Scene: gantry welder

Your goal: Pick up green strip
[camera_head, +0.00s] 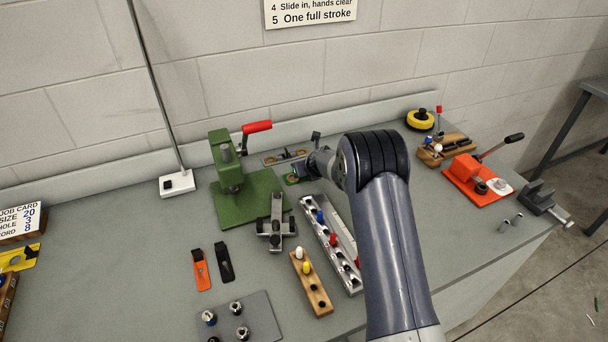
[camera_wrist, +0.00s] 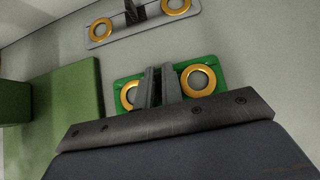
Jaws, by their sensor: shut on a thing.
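The green strip (camera_wrist: 172,79) shows in the wrist view as a flat green plate with two gold rings, one on either side of my fingers. My gripper (camera_wrist: 158,72) is shut on the middle of the strip, and its fingers hide that part. In the head view my gripper (camera_head: 303,169) is at the back of the bench, right of the green press. Only a small bit of the green strip (camera_head: 291,179) shows there, beside the gripper. I cannot tell whether the strip touches the bench.
A grey strip with gold rings (camera_wrist: 140,20) lies just behind the green one. The green press (camera_head: 228,170) with its red handle stands close on the left. A metal rail with coloured pegs (camera_head: 322,228) lies in front. The wall is close behind.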

